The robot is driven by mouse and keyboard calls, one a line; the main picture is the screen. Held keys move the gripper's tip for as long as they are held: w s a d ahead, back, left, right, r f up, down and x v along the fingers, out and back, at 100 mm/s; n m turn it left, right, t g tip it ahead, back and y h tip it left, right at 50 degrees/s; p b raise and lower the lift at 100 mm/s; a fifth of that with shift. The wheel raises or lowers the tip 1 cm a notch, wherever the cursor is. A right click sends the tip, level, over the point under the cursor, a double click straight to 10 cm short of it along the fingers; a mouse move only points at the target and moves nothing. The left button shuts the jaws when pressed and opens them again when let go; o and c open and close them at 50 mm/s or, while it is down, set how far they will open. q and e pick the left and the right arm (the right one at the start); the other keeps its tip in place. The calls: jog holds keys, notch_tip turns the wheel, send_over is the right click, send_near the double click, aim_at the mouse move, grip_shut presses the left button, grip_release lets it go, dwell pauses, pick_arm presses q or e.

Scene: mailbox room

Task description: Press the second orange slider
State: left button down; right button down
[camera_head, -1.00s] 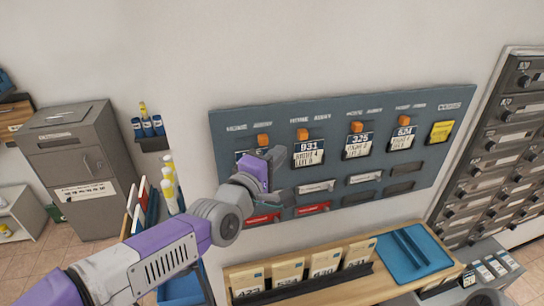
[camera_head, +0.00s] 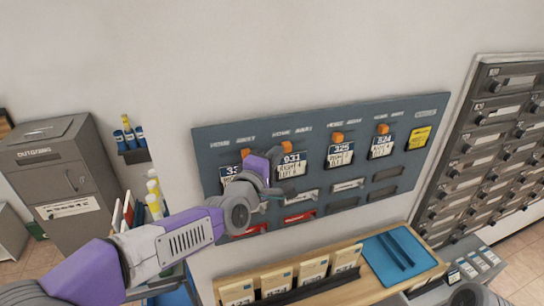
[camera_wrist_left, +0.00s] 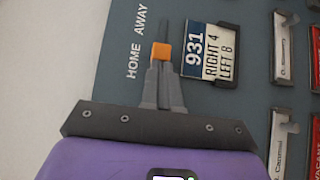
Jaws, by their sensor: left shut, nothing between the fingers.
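A grey-blue wall panel (camera_head: 330,200) carries a row of orange sliders above number cards. The second orange slider (camera_head: 287,147) sits above the card 931 (camera_head: 291,163). My left gripper (camera_head: 277,154) is shut and empty, just left of this slider. In the left wrist view the closed fingertips (camera_wrist_left: 163,68) are right at the slider's (camera_wrist_left: 162,52) lower edge; whether they touch it I cannot tell. There the slot runs on beyond the slider, and the letters HOME AWAY run alongside. The first slider (camera_head: 245,153) is close to my gripper.
The third (camera_head: 337,137) and fourth (camera_head: 382,129) sliders stand farther right. Below the panel are card slots and a wooden shelf (camera_head: 326,288) with envelopes and a blue tray (camera_head: 400,262). A dark mailbox cabinet (camera_head: 495,135) stands right, a grey bin (camera_head: 58,170) left.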

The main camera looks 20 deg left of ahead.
pick_arm(q)
jog(key=w+d, duration=0.1)
jog(key=d, duration=0.1)
jog(key=w+d, duration=0.2)
jog(key=shift+d+p, duration=0.1)
jog(key=shift+p, duration=0.2)
jog(key=shift+s, duration=0.15)
pick_arm(e)
jog(key=shift+r, duration=0.3)
